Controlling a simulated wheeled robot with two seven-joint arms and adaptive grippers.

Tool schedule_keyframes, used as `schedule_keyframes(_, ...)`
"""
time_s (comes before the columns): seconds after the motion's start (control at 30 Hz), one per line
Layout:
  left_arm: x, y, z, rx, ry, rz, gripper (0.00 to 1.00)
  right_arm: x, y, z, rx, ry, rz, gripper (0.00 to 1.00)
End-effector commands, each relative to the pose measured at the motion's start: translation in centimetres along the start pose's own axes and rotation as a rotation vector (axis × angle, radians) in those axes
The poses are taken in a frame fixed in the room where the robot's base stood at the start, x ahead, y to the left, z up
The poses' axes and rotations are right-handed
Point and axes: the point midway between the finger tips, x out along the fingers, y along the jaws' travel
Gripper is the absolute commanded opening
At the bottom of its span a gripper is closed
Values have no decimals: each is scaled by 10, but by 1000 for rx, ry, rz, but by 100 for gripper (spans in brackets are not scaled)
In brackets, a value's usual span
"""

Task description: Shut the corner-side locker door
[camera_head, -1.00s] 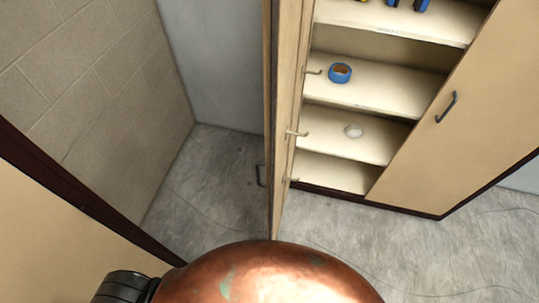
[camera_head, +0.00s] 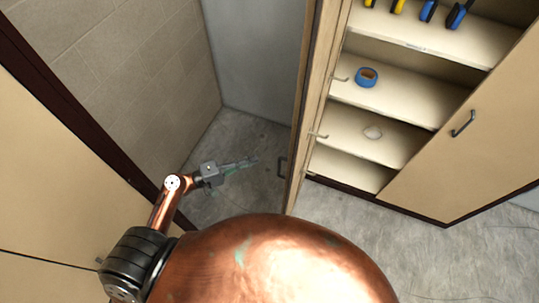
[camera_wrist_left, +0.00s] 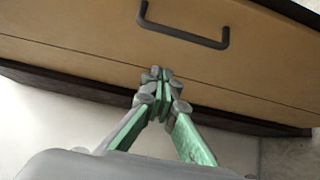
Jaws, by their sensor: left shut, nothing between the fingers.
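The corner-side locker door (camera_head: 318,110) stands open, seen nearly edge-on in the head view. Its dark handle (camera_head: 282,167) is on the outer face, low, on the left side. My left gripper (camera_head: 253,160) is just left of that handle in the picture, pointing toward it, and is shut and empty. In the left wrist view the shut fingers (camera_wrist_left: 162,78) point at a tan panel with a dark handle (camera_wrist_left: 185,30) above them; contact with the panel cannot be told. My right gripper is not in view.
The other locker door (camera_head: 465,140) is shut. A block wall (camera_head: 130,70) is on the left. Grey floor (camera_head: 250,125) lies between wall and open door.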

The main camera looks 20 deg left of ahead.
Motion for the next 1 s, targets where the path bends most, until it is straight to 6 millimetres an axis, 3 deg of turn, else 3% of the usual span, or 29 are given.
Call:
schedule_keyframes(0.5, 98, 2, 0, -2, 2, 1, 0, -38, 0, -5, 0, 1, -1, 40)
schedule_keyframes(0.7, 115, 1, 21, -3, 3, 0, 0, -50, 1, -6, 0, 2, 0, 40)
schedule_keyframes(1.0, 122, -2, 28, 0, 3, -2, 0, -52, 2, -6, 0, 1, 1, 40)
